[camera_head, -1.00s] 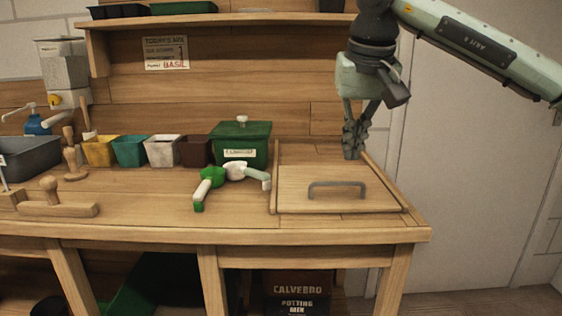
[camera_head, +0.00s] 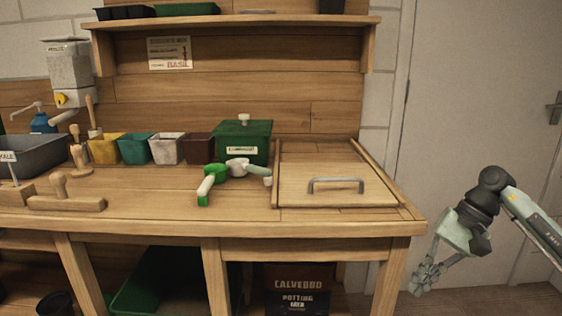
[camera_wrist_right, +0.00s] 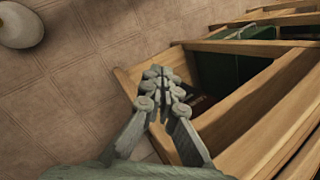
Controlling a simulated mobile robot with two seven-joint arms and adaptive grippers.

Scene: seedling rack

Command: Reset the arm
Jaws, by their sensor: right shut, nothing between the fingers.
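My right gripper (camera_head: 428,278) hangs low to the right of the potting bench, beyond its right front leg. It is shut and empty, apart from the bench in the head view. In the right wrist view the closed fingers (camera_wrist_right: 162,90) point down past the bench's wooden frame (camera_wrist_right: 255,115), with tiled floor (camera_wrist_right: 60,90) beside it. My left gripper is in neither view.
The bench top (camera_head: 150,215) holds a lidded hatch with a grey handle (camera_head: 336,184), green and white scoops (camera_head: 208,185), a green lidded box (camera_head: 243,140) and several coloured pots. A door (camera_head: 480,110) stands behind my right arm. Floor right of the bench is clear.

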